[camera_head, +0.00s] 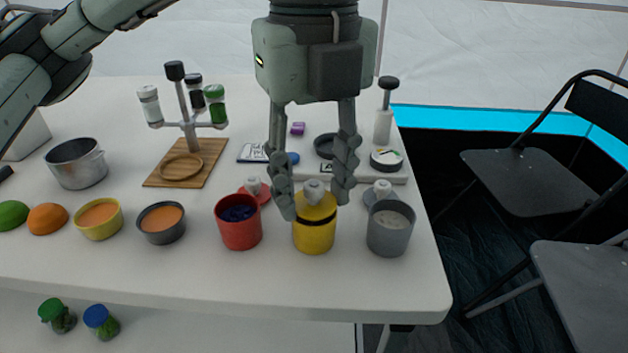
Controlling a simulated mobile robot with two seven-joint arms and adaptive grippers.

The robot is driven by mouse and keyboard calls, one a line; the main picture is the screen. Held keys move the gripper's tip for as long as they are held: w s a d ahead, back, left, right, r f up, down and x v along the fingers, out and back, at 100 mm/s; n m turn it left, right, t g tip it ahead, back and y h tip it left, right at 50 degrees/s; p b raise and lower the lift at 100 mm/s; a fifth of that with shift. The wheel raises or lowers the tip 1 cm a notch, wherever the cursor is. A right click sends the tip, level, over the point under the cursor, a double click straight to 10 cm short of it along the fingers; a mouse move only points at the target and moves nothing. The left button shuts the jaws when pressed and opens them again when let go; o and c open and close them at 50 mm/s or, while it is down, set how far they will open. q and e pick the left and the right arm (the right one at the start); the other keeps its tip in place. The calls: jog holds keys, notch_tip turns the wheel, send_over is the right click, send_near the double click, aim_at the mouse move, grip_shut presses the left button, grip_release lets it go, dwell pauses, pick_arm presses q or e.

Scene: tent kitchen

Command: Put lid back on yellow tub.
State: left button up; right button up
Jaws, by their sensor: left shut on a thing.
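The yellow tub (313,238) stands upright near the front edge of the white table, between a red tub and a grey tub. Its yellow lid (316,209) with a pale knob (314,190) is at the tub's mouth, with a dark band showing between lid and tub. I cannot tell whether the lid is fully seated. My left gripper (313,200) points down over the tub, its two fingers on either side of the knob and shut on the lid. My right gripper is not in view.
The red tub (239,232) and grey tub (390,238) flank closely, with a red lid (262,190) and grey lid (381,193) behind them. A spice rack (190,135) stands back left. The table (330,297) is clear along its front edge.

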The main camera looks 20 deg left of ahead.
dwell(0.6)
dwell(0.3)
pick_arm(q)
jog(key=o, duration=1.4)
jog(key=shift+r, duration=0.1)
jog(key=shift+r+p, duration=2.05)
jog(key=shift+r, duration=1.4)
grip_shut()
